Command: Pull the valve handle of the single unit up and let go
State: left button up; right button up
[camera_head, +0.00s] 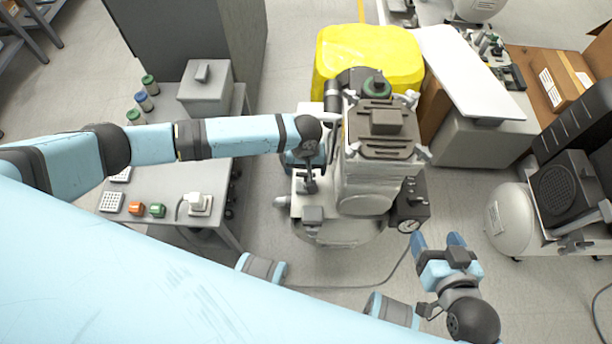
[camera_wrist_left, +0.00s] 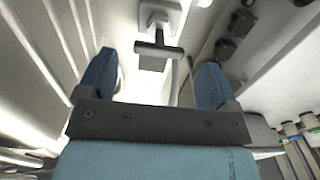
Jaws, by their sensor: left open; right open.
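The single unit (camera_head: 368,180) is a pale grey compressor standing on the floor in the middle of the head view. The valve handle (camera_wrist_left: 158,49) is a dark T-shaped bar on a white mount in the left wrist view. My left gripper (camera_wrist_left: 154,80) is open, its blue fingertips apart on either side of the handle's line, with the handle ahead of them and no visible contact. In the head view, my left arm's wrist hides most of that gripper and the handle at the unit's left side. My right gripper (camera_head: 438,241) is open and empty, low at the unit's right.
A grey table (camera_head: 160,185) with buttons and a socket stands left. A yellow covered object (camera_head: 368,55) is behind the unit. Another compressor (camera_head: 512,220) stands at the right. A cable crosses the floor in front.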

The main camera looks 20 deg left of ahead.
aim_at(306, 174)
pick_arm(q)
notch_tip(306, 174, down, 4)
jog(key=shift+f+b, duration=0.15)
jog(key=shift+b, duration=0.4)
jog(key=shift+f, duration=0.1)
pick_arm(e)
jog(key=r, duration=0.1)
jog(key=w+a+r+t, duration=0.1)
jog(key=r+y, duration=0.1)
jog(key=shift+w+a+r+t, duration=0.1)
jog(key=shift+w+a+t, duration=0.15)
jog(key=shift+w+t, duration=0.05)
pick_arm(q)
jog(key=shift+c, duration=0.2)
